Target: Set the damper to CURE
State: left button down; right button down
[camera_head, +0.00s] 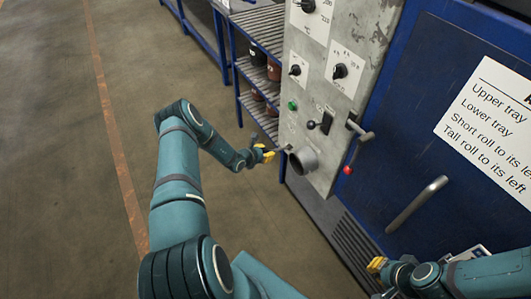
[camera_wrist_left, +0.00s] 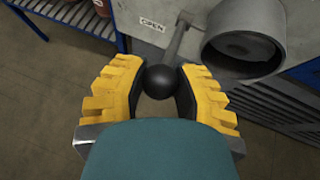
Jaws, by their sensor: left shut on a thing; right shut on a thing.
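The damper lever (camera_wrist_left: 177,42) is a grey rod ending in a black ball knob (camera_wrist_left: 160,82). It comes off the panel beside a round grey duct (camera_wrist_left: 243,40), which also shows in the head view (camera_head: 303,160). A label reading OPEN (camera_wrist_left: 152,22) is near the lever's base. My left gripper (camera_wrist_left: 160,88) is shut on the ball knob, with yellow fingers on both sides; in the head view it is left of the duct (camera_head: 266,155). A CURE mark cannot be made out. My right gripper (camera_head: 377,265) is shut low at the right; what it grips is hidden.
A blue door with a grey handle (camera_head: 418,203) is to the right. A blue shelf (camera_head: 262,32) stands behind. Open floor lies left.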

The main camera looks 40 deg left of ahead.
pick_arm(q)
jog(key=shift+w+r, duration=0.1)
jog(key=shift+r, duration=0.05)
jog(key=c, duration=0.6)
grip_release()
jog(key=v, duration=1.2)
